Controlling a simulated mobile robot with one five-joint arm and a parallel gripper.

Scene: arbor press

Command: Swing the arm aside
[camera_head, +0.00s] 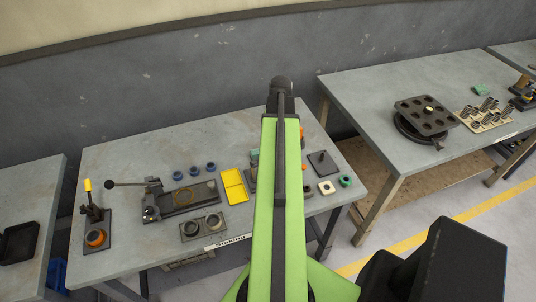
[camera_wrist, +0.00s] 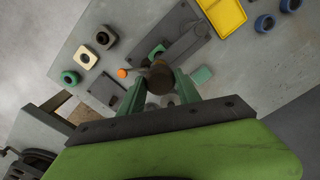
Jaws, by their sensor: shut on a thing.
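My gripper (camera_wrist: 159,90) shows in the wrist view with its two green fingers on either side of a dark brown round piece (camera_wrist: 159,79). The fingers are shut on this piece, above the table. What the piece belongs to is hard to tell. A long dark grey fixture (camera_wrist: 180,33) lies just beyond it, with a small green part and an orange knob (camera_wrist: 122,73) near it. In the head view my green arm covers this area and hides the gripper and the held piece.
On the grey table (camera_head: 130,150) stand a lever press with a black knob (camera_head: 110,184), a yellow tray (camera_head: 234,186), blue rings (camera_head: 194,171) and a yellow-handled press (camera_head: 94,213). A cream block (camera_head: 326,187) and green ring (camera_head: 345,180) lie right of my arm. Another table is at right.

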